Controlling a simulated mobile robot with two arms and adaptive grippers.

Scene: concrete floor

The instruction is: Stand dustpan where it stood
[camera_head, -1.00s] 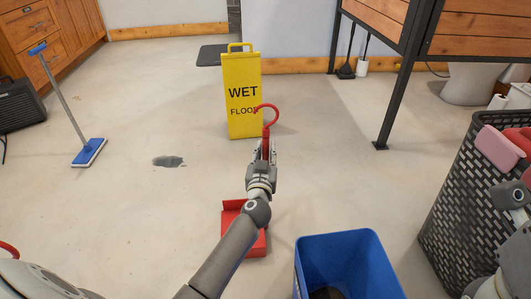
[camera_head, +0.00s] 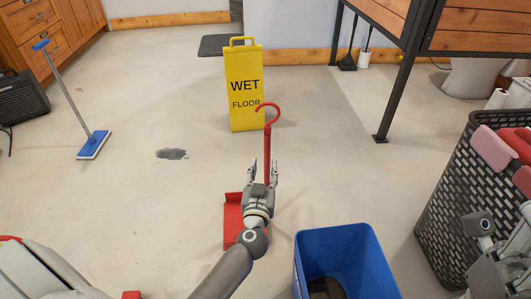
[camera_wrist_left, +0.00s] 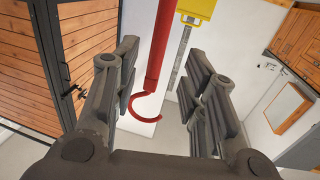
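The red dustpan (camera_head: 233,214) stands on the concrete floor with its long handle (camera_head: 267,143) upright and a hook at the top. My left gripper (camera_head: 263,168) is open just in front of the handle, low down near the pan, and hides part of the pan. In the left wrist view, the red handle (camera_wrist_left: 158,45) shows between the spread fingers (camera_wrist_left: 163,75), with clear gaps on both sides.
A yellow wet-floor sign (camera_head: 245,85) stands just behind the dustpan. A blue bin (camera_head: 350,255) is close on the right, and a dark basket (camera_head: 450,190) is beyond it. A blue mop (camera_head: 94,145) and a puddle (camera_head: 171,154) are left.

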